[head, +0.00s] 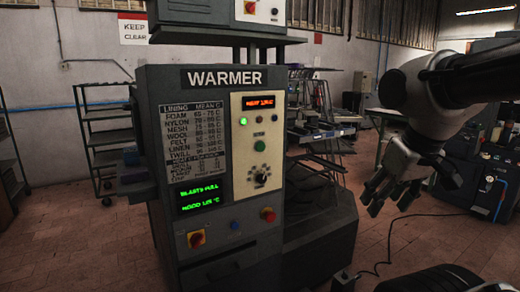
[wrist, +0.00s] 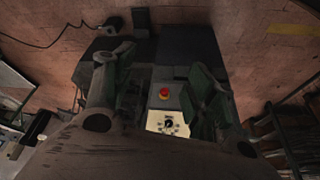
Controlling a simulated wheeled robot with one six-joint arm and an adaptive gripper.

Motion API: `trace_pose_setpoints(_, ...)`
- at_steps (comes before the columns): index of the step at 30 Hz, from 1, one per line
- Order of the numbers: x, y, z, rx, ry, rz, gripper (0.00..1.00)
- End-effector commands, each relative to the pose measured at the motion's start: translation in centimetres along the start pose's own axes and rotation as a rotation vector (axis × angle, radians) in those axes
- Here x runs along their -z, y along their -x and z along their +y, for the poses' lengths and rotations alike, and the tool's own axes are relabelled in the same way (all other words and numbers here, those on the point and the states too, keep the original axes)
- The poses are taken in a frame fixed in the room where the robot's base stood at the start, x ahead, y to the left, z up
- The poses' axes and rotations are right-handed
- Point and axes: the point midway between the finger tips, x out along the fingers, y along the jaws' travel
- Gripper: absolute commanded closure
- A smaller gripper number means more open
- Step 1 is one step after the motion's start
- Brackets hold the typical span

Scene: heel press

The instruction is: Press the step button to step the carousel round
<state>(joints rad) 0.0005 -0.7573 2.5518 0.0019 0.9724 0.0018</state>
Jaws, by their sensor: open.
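The warmer cabinet (head: 215,80) stands left of centre in the head view. Its cream panel (head: 247,155) carries a green light, a green button (head: 259,146) and a black knob (head: 260,177). Below are a blue button (head: 235,225) and a red button (head: 267,214). Which one is the step button I cannot tell; small labels are unreadable. No carousel is clearly identifiable. My gripper (head: 388,207) hangs open and empty to the right of the cabinet, apart from it. In the wrist view my open fingers (wrist: 162,75) frame a red button (wrist: 164,93) and a cream knob panel (wrist: 168,123).
A red-and-yellow switch (head: 196,239) sits low on the cabinet, under a green text display (head: 201,196). Shelving (head: 108,140) stands behind on the left. Dark machinery (head: 490,150) stands at the right. A cable crosses the tiled floor (head: 335,235).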

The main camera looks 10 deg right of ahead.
Motion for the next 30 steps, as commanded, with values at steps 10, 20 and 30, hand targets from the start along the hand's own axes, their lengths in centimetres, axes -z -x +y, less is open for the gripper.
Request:
trace_pose_setpoints(10,0.0,0.0,0.0,0.0,0.0,0.0,0.44)
trace_pose_setpoints(20,0.0,0.0,0.0,0.0,0.0,0.0,0.97)
trace_pose_setpoints(30,0.0,0.0,0.0,0.0,0.0,0.0,1.0)
